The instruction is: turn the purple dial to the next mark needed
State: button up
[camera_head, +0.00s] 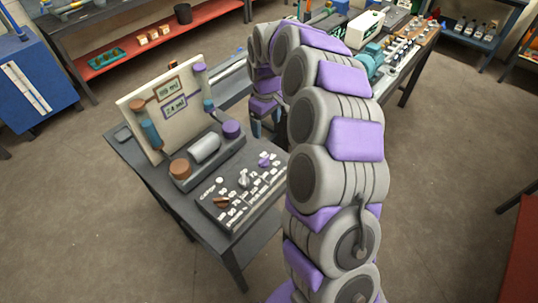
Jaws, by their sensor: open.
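The purple dial (265,161) sits at the right end of a row of dials on a dark control panel (236,222). A grey-white dial (243,178) is in the middle and a brown dial (222,202) at the left. Small pale labels surround the dials, too small to read. My gripper (266,129) hangs with its fingers down, open, behind the purple dial in the picture and apart from it. My own arm hides part of the gripper and whatever lies right of the panel. The purple dial's exact pointing direction is hard to tell.
Behind the panel stands a motor unit (205,149) with brown and purple ends. A cluttered bench (405,69) is at the back right. The floor around is clear.

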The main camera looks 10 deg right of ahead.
jog(key=b, duration=0.2)
send_over(264, 159)
jog(key=f, duration=1.1)
jog(key=shift+d+f, duration=0.3)
jog(key=shift+d, duration=0.05)
jog(key=f, duration=0.3)
jog(key=a+f, duration=0.1)
jog(key=f, duration=0.1)
jog(key=shift+w+b, duration=0.1)
jog(key=shift+b, duration=0.25)
jog(key=shift+a+f, duration=0.15)
jog(key=shift+f, duration=0.25)
jog(key=shift+d, duration=0.55)
jog(key=shift+c, duration=2)
jog(key=shift+a, duration=0.4)
jog(key=c, duration=0.4)
jog(key=shift+d, duration=0.15)
jog(key=shift+c, duration=1.3)
